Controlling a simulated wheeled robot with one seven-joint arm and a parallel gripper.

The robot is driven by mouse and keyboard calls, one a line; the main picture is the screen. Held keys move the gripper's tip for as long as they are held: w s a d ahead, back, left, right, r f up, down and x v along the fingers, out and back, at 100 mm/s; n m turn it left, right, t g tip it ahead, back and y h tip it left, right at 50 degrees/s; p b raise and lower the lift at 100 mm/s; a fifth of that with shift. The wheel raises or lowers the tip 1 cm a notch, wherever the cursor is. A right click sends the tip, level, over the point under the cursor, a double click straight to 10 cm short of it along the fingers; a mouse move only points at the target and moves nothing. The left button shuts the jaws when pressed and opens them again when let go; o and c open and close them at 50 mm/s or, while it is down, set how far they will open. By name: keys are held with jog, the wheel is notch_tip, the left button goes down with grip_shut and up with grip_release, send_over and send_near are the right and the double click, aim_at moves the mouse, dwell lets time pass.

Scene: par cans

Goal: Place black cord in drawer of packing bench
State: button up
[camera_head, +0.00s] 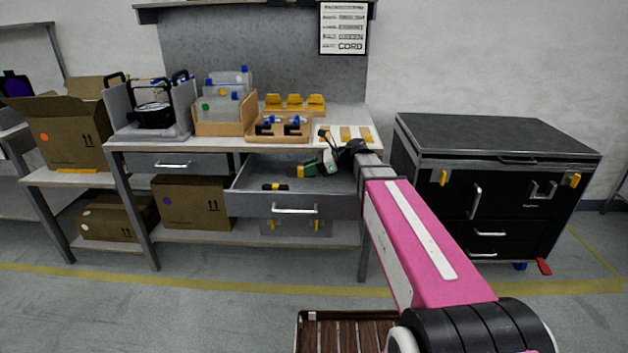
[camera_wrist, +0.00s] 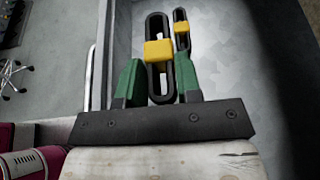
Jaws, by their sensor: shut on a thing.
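The packing bench (camera_head: 235,147) has its right drawer (camera_head: 335,208) pulled open. My gripper (camera_head: 307,169) has green fingers and is over the open drawer. In the wrist view my gripper (camera_wrist: 158,78) is shut on a black cord (camera_wrist: 158,51), a long loop with a yellow band around its middle. A second black cord with a yellow band (camera_wrist: 181,27) lies beyond it on the grey drawer floor (camera_wrist: 235,60). This second cord (camera_head: 276,187) shows near the drawer's left front in the head view. Whether the held cord touches the drawer floor I cannot tell.
The bench top carries a wooden tray (camera_head: 281,137), a box of clear bottles (camera_head: 225,120), yellow holders (camera_head: 294,102) and a grey caddy (camera_head: 150,125). The left drawer (camera_head: 180,164) is shut. A black wheeled case (camera_head: 495,185) stands to the right. Cardboard boxes (camera_head: 192,203) sit below.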

jog(key=shift+w+d+f, duration=0.35)
jog(key=shift+w+f, duration=0.2)
jog(key=shift+f, duration=0.5)
jog(key=shift+w+d+f, duration=0.3)
jog(key=shift+w+f, duration=0.25)
jog(key=shift+f, duration=0.5)
jog(key=shift+w+d+f, duration=0.35)
jog(key=shift+w+f, duration=0.2)
jog(key=shift+f, duration=0.5)
jog(key=shift+f, duration=0.65)
jog(key=o, duration=1)
jog(key=shift+r, duration=0.1)
jog(key=shift+r, duration=0.3)
jog(key=v, duration=1.2)
jog(key=shift+r, duration=0.3)
